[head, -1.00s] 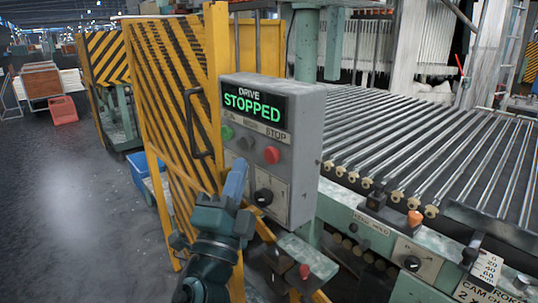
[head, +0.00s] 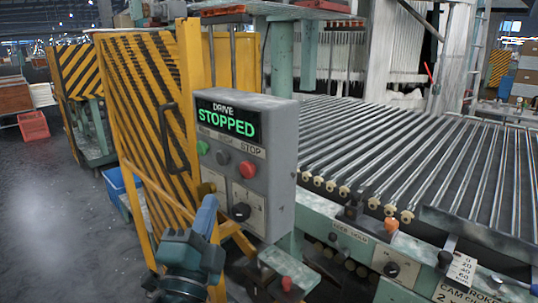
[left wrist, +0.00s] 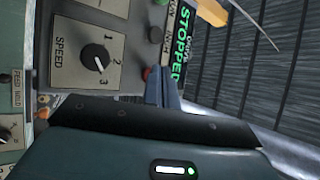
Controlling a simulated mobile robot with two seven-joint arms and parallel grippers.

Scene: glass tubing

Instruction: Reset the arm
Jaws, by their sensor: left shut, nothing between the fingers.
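My left gripper (head: 207,203) is shut and empty, its blue fingers just in front of the lower left of the grey control box (head: 280,150). The fingers (left wrist: 160,85) also show in the left wrist view. The box's display (head: 228,122) reads "DRIVE STOPPED" in green. Below it are a green button (head: 202,148), a grey one (head: 222,158) and a red stop button (head: 248,170). A black knob (head: 240,212) sits lower down; in the left wrist view the speed knob (left wrist: 95,58) points near 3. My right gripper is not in view.
A yellow-and-black striped guard gate (head: 150,110) with a dark handle stands left of the box. A roller conveyor (head: 400,150) extends to the right, with a control rail (head: 390,262) along its front. Open grey floor (head: 40,200) lies at the left.

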